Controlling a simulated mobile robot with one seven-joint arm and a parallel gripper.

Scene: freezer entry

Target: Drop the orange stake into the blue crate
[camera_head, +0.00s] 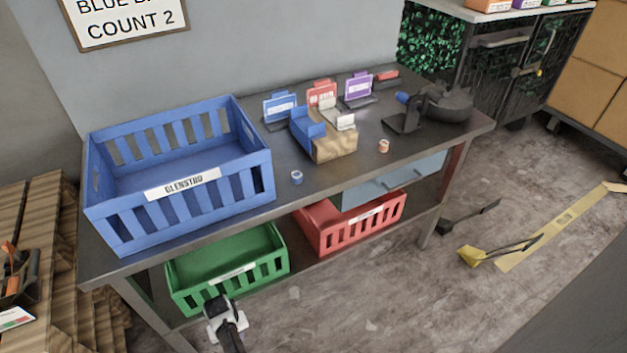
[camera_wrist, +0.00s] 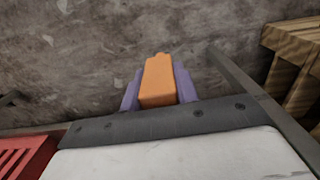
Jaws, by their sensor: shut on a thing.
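The blue crate (camera_head: 180,190) stands on the left part of the dark table, with a white label on its front. Its visible inside looks empty. My gripper (camera_wrist: 158,88) is shut on the orange stake (camera_wrist: 159,82), which sits between its two purple fingers in the wrist view, with floor behind it. In the head view, my white and black wrist (camera_head: 226,318) is low, in front of the green crate and below the blue crate. The stake and fingertips cannot be made out there.
A green crate (camera_head: 225,262) and a red crate (camera_head: 362,222) sit on the lower shelf. The tabletop (camera_head: 262,215) also holds small card stands, a cardboard box (camera_head: 330,146), tape rolls and a dispenser. Wooden pallets (camera_head: 62,262) stand at left. Floor at right is largely open.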

